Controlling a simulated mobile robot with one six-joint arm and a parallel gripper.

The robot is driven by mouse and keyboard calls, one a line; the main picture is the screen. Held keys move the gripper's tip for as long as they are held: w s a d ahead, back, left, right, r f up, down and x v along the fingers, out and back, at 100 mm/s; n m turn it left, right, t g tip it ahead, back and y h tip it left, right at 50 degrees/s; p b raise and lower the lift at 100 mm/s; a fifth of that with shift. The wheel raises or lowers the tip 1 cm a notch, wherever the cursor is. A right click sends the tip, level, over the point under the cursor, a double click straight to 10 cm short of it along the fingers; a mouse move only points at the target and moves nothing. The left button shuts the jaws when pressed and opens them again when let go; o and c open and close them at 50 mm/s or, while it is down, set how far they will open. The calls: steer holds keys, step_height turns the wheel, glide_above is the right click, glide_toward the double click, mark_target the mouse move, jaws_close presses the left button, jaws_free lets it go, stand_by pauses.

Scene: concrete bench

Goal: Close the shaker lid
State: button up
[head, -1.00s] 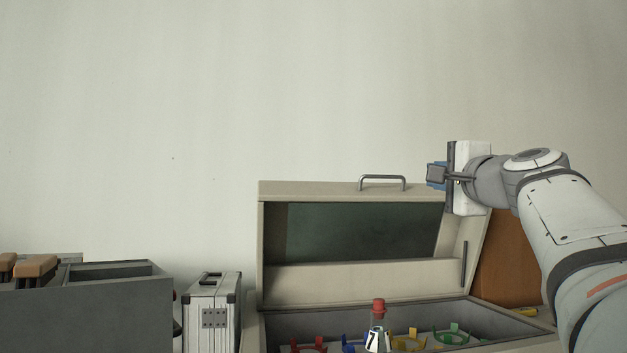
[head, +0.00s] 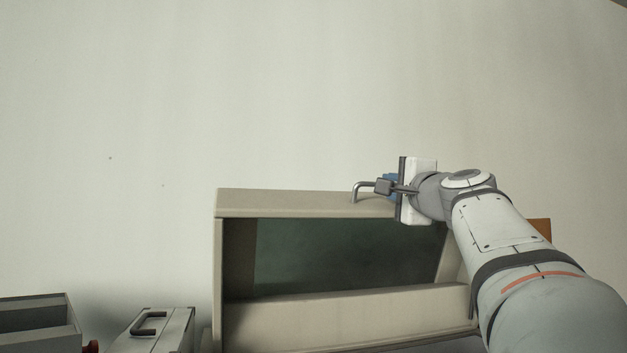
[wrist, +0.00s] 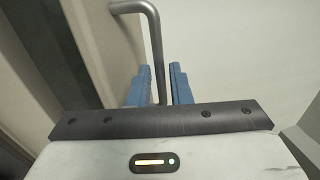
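The shaker's beige lid (head: 345,204) stands raised, its dark window panel (head: 340,250) facing me. A grey metal handle (head: 359,188) is on the lid's top edge; in the wrist view its bar (wrist: 155,45) runs down between the blue fingers. My gripper (head: 383,187) is at the handle's right end, and it also shows in the wrist view (wrist: 160,85). The fingers are apart on either side of the bar, with a gap visible on the right. My forearm hides the lid's right side. The shaker's inside is below the head view.
A silver case (head: 155,330) stands at the lower left, beside a dark grey bin (head: 35,322). A brown panel (head: 540,229) shows behind my arm at the right. The plain wall above the lid is clear.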

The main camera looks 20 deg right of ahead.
mark_target(380, 202)
steer(key=p+x, duration=0.1)
steer(key=x, duration=0.3)
steer(key=shift+w+a, duration=0.15)
steer(key=shift+a, duration=0.05)
jaws_close()
